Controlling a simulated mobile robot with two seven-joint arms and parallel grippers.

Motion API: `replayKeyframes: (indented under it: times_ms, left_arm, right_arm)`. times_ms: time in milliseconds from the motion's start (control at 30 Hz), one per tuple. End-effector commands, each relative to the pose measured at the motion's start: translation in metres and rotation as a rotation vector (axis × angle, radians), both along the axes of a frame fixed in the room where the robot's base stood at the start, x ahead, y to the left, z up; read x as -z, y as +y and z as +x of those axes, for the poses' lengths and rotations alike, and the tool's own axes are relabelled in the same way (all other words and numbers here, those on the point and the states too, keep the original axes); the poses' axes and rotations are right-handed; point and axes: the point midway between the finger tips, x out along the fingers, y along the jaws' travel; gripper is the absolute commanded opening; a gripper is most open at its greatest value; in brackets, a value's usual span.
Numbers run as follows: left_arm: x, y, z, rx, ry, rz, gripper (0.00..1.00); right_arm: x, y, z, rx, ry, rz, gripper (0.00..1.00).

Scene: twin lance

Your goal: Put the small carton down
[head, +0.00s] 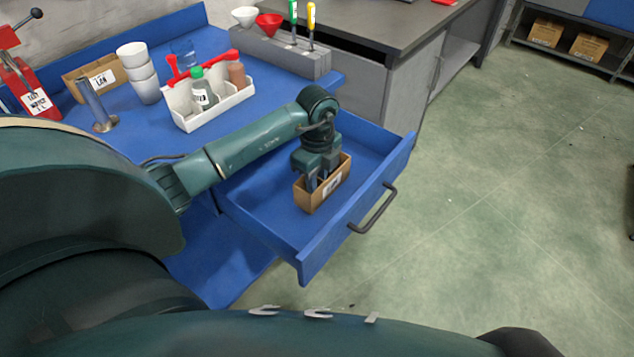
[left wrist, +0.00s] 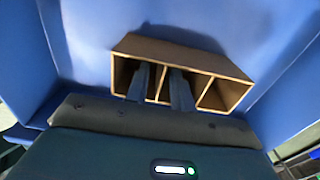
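My right gripper is not in view.
The drawer's front panel (head: 355,215) has a dark handle (head: 374,209). On the blue bench stand a white caddy (head: 215,108) with bottles, stacked white cups (head: 147,90), a metal cylinder (head: 97,105) and another carton (head: 95,80). Drawer floor beside the small carton is clear.

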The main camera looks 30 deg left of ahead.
Motion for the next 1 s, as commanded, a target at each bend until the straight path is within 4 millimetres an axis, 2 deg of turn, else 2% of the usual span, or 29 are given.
replayKeyframes:
  times_ms: [33,200,433,633,1000]
  left_arm:
    - [-0.013,0.0,0.001,0.001,-0.005,0.001,0.24]
    - [-0.051,0.0,0.001,0.002,-0.005,0.002,0.24]
    - [-0.089,0.0,0.001,0.001,-0.004,0.001,0.24]
    - [-0.099,0.0,0.0,0.0,0.0,-0.001,0.24]
    - [-0.1,0.0,0.0,0.0,0.0,-0.001,0.24]
  right_arm:
    - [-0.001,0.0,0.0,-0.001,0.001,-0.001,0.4]
    - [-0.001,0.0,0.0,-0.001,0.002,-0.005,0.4]
    - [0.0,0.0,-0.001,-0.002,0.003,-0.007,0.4]
    - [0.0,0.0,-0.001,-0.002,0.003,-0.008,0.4]
    - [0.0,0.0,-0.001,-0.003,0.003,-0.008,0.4]
